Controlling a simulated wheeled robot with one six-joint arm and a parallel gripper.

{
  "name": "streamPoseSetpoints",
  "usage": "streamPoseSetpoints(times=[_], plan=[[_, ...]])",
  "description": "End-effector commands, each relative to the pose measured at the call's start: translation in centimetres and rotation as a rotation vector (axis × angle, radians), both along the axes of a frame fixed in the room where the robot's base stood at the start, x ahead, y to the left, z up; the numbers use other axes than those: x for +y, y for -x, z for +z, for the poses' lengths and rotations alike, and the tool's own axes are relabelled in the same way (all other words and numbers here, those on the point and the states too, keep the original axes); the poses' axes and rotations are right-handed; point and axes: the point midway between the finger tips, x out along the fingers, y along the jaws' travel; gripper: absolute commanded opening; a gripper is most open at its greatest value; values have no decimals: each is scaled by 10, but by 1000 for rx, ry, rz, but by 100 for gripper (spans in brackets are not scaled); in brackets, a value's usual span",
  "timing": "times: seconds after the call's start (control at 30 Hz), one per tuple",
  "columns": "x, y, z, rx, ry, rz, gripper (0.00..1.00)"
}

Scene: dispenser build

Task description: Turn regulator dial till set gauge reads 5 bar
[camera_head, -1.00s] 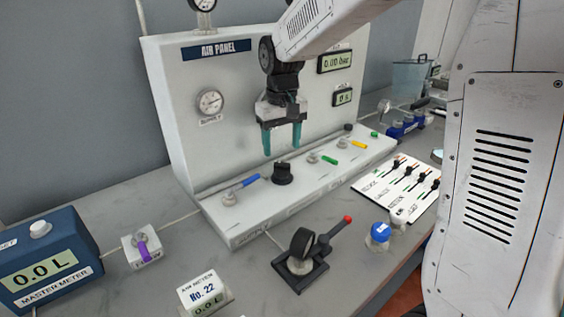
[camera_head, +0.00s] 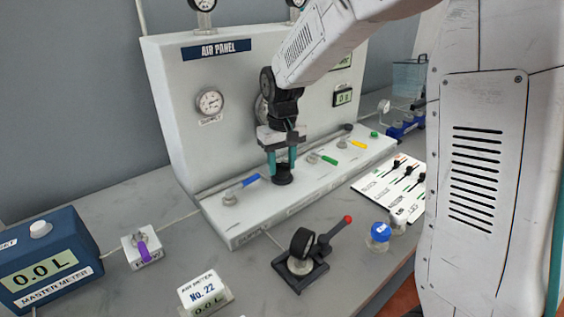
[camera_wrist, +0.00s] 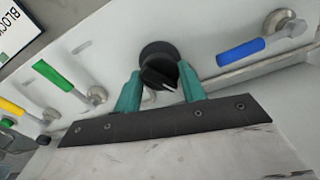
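The regulator dial (camera_head: 283,177), a black knob on the white panel's sloped ledge, is directly below my gripper (camera_head: 281,168). In the wrist view the dial (camera_wrist: 158,68) shows a white pointer mark and sits between the two teal fingertips (camera_wrist: 159,75). The fingers are apart, one on each side of the knob and very close to it; I see no clear contact. A round gauge (camera_head: 261,109) is mostly hidden behind my wrist and may be the set gauge; its reading cannot be seen.
A gauge (camera_head: 210,101) sits left on the air panel (camera_head: 180,75). A blue-handled valve (camera_head: 243,187) is left of the dial, with green (camera_head: 328,159) and yellow (camera_head: 358,143) handles to the right. A red-tipped lever device (camera_head: 300,262) stands in front.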

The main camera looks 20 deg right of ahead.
Motion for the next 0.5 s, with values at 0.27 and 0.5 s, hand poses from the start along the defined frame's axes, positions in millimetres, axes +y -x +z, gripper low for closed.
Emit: streamPoseSetpoints(times=[0.27,0.5], plan=[[0,0,0,0,0,-42,18],[0,0,0,-1,0,-183,18]])
